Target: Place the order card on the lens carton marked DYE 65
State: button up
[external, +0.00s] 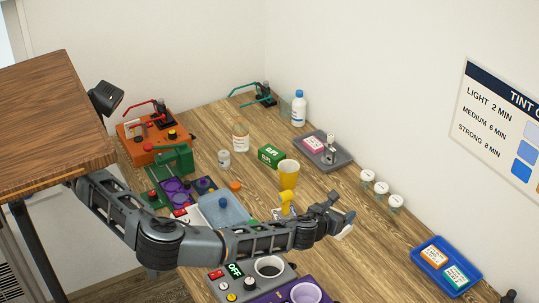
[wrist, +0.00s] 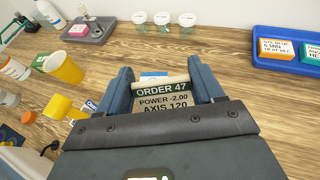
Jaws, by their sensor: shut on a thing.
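My gripper (external: 345,222) is stretched out over the right part of the table, with the order card (external: 346,232) at its tip. In the wrist view, my gripper (wrist: 164,82) is shut on the order card (wrist: 162,98), which reads ORDER 47, POWER -2.00, AXIS 120. The card's lower part is hidden by the gripper body. A small blue and white thing (wrist: 153,74) shows just beyond the card, mostly hidden. I cannot read DYE 65 on anything, so I cannot tell which thing is that lens carton.
A blue tray (external: 415,258) with an orange and a teal labelled piece lies at right. Several white-lidded jars (external: 367,176) stand along the wall. A yellow cup (external: 288,175), a green box (external: 271,155) and a grey tray (external: 338,163) stand behind. Bare wood lies between jars and blue tray.

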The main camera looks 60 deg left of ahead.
jog(key=w+a+f, duration=0.4)
jog(key=w, duration=0.1)
jog(key=w+a+f+p, duration=0.1)
jog(key=w+a+f, duration=0.1)
jog(key=a, duration=0.1)
jog(key=shift+w, duration=0.25)
jog(key=shift+f, duration=2.05)
jog(key=shift+f, duration=0.15)
jog(key=o, duration=1.1)
